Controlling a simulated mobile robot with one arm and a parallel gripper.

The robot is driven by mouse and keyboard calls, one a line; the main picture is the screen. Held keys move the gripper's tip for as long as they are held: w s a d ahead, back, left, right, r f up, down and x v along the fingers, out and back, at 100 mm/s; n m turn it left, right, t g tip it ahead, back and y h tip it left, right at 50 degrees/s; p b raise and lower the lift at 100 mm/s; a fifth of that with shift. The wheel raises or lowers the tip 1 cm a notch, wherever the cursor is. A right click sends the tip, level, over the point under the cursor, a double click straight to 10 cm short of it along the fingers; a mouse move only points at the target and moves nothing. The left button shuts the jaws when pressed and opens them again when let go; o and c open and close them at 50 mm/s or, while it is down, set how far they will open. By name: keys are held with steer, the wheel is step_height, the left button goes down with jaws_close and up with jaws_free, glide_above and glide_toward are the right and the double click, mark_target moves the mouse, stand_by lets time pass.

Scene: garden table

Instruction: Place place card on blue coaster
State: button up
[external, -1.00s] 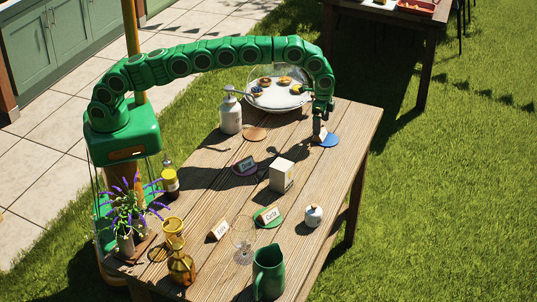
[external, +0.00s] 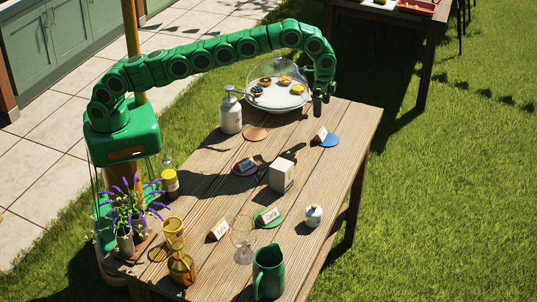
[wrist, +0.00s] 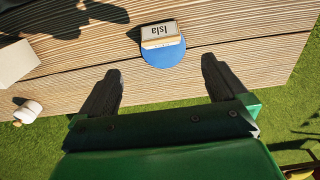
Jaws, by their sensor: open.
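The white place card (external: 320,134), a small tent reading "Isla", stands upright at the blue coaster (external: 331,141) near the table's far right edge. In the wrist view the card (wrist: 160,33) overlaps one side of the round coaster (wrist: 166,56), and the rest of the disc shows bare. I cannot tell whether its whole base lies within the rim. My gripper (external: 318,113) is above the card, clear of it. Its two fingers are spread apart and empty in the wrist view.
A glass-domed pastry plate (external: 279,97) stands behind, close to my arm. A white pump bottle (external: 230,115), a white box (external: 282,176) and an orange coaster (external: 255,134) are nearby. Other cards stand at the purple (external: 244,170) and green (external: 277,223) coasters.

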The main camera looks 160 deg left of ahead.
steer(key=w+d+r+m, duration=0.1)
steer(key=w+d+r, duration=0.5)
steer(key=d, duration=0.4)
steer(key=w+d+r+m, duration=0.2)
steer(key=w+d+r, duration=0.2)
steer(key=w+d, duration=0.5)
steer(key=w+d+r+m+h, duration=0.1)
steer(key=d+r, duration=0.3)
steer(key=d, duration=0.9)
steer(key=w+d+r+m, duration=0.1)
steer(key=w+d+r, duration=0.15)
steer(key=d, duration=1.05)
steer(key=s+d+r+m+g, duration=0.1)
steer(key=s+d, duration=0.5)
steer(key=d, duration=0.5)
steer(key=s+d+r+m, duration=0.1)
steer(key=s+d+r, duration=0.1)
steer(key=s+d, duration=0.6)
steer(key=s+d+f+m, duration=0.1)
steer(key=s+d+f, duration=0.2)
steer(key=s+d, duration=0.3)
steer(key=s+d+f+m+y, duration=0.1)
steer(key=s+d+f, duration=0.2)
steer(key=s+d, duration=0.4)
steer(key=s, duration=0.7)
steer(key=shift+g, duration=0.4)
